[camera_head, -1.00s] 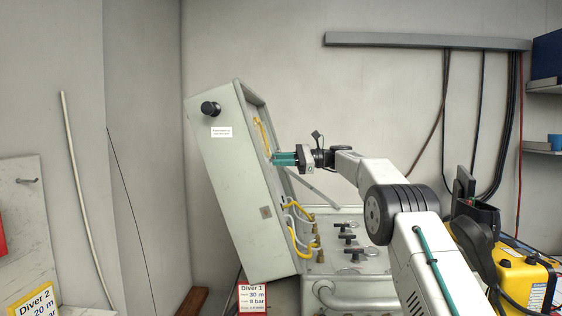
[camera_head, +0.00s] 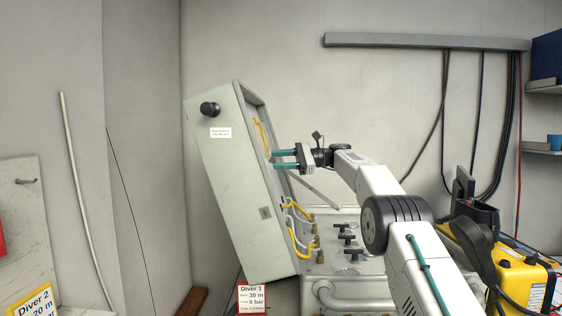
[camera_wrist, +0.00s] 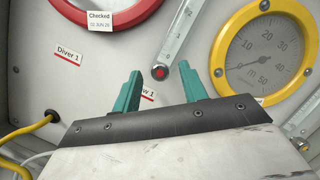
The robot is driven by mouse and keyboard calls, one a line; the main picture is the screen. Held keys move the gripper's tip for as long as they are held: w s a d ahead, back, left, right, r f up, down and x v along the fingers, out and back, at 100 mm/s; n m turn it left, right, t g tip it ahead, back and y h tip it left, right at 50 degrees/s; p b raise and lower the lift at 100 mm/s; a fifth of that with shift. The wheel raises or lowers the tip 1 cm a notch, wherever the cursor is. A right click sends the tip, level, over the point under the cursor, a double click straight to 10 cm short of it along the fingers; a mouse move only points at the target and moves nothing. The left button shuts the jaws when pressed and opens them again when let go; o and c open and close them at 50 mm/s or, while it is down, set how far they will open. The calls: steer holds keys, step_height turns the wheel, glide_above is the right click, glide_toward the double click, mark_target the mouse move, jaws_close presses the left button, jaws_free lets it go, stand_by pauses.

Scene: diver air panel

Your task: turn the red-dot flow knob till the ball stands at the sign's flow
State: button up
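The red-dot flow knob (camera_wrist: 160,70) shows in the wrist view at the foot of a slanted clear flow tube (camera_wrist: 178,30). My gripper (camera_wrist: 176,62) is open and empty, with its teal fingers apart on either side of the knob in the picture. I cannot tell how far the fingertips are from the panel. I cannot make out a ball in the visible part of the tube. In the head view my gripper (camera_head: 273,159) points at the open face of the grey panel box (camera_head: 228,170). The Diver 1 sign (camera_head: 252,299) reads 30 m and 8 bar; its flow line is too small to read.
A yellow-rimmed metre gauge (camera_wrist: 264,58) and a red-rimmed gauge (camera_wrist: 112,25) flank the tube. Another tube (camera_wrist: 304,125) shows at lower right. Yellow hoses (camera_head: 293,245) and black valve handles (camera_head: 346,237) lie below my arm.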

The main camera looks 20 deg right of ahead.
steer(key=s+d, duration=0.1)
steer(key=d, duration=0.6)
steer(key=shift+r, duration=0.15)
steer(key=shift+d, duration=0.1)
stand_by(2.6)
